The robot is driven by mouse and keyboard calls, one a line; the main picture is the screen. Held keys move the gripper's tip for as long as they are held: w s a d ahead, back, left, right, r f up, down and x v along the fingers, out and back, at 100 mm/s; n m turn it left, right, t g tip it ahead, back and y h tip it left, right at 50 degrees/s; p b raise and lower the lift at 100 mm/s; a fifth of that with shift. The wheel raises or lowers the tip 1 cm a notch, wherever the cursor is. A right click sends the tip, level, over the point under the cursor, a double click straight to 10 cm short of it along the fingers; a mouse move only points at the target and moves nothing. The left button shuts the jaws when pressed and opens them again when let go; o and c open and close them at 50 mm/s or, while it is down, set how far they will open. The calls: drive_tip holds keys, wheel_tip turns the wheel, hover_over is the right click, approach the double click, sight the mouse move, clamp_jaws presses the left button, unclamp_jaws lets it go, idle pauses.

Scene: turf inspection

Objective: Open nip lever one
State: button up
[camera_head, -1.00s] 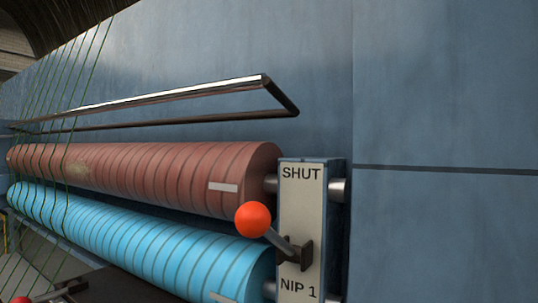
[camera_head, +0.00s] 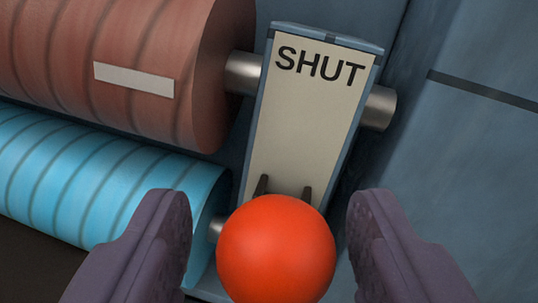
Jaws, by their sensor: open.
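The nip lever's red ball knob (camera_head: 276,250) is large at the bottom centre of the view. It stands between the two fingers of my gripper (camera_head: 270,225), with a gap on each side. My gripper is open, and neither finger appears to touch the knob. The lever's arm is hidden behind the knob; only the tips of its dark bracket (camera_head: 307,195) show above it. Behind is the pale lever plate (camera_head: 300,125), marked SHUT at its top. The plate's lower part is hidden by the knob.
A reddish-brown roller (camera_head: 140,60) and a bright blue roller (camera_head: 90,190) lie left of the plate. Metal shaft ends (camera_head: 378,107) stick out beside the plate. A blue wall panel (camera_head: 460,180) with a dark seam stands at the right.

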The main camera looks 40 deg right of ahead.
drive_tip(key=shift+w+d, duration=0.3)
drive_tip(key=shift+w, duration=0.1)
drive_tip(key=shift+s, duration=0.1)
clamp_jaws()
drive_tip(key=shift+f+b, duration=0.1)
drive_tip(key=shift+b, duration=0.2)
